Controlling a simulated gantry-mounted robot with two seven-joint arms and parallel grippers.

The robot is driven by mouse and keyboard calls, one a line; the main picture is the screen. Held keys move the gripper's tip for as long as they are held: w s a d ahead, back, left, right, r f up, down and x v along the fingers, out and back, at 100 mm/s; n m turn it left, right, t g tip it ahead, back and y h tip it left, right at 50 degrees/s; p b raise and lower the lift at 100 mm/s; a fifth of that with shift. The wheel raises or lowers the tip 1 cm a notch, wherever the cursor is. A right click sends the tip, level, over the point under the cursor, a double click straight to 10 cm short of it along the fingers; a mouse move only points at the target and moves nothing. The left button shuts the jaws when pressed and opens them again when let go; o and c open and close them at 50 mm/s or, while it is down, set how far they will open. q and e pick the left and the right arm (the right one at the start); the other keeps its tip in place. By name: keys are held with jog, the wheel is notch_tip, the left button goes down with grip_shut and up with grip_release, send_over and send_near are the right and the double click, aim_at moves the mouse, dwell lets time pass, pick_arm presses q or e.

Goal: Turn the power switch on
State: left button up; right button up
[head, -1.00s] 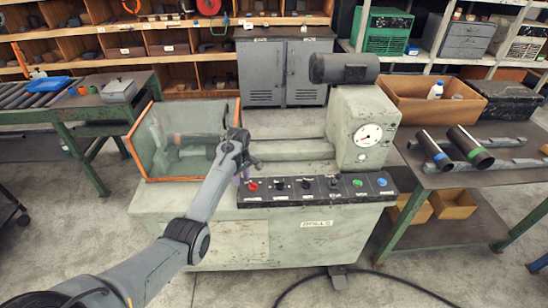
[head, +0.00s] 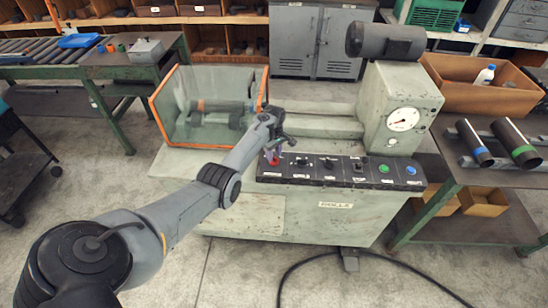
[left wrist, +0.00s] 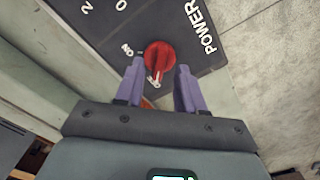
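The power switch (left wrist: 160,57) is a red rotary knob on a black panel, beside the words POWER and ON in the left wrist view. In the head view the red switch (head: 274,160) sits at the left end of the control panel (head: 340,181). My left gripper (left wrist: 158,68) is open, with its two purple fingers apart on either side of the knob's near part. I cannot tell whether the fingers touch it. In the head view the left gripper (head: 279,148) is just over the switch. My right gripper is not in view.
Several black knobs and a green button (head: 384,168) and blue button (head: 411,170) sit to the right on the panel. A clear guard with an orange frame (head: 207,108) stands behind my left arm. A gauge housing (head: 400,110) rises at the right.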

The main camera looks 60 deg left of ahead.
pick_arm(q)
jog(key=shift+f, duration=0.9)
grip_shut()
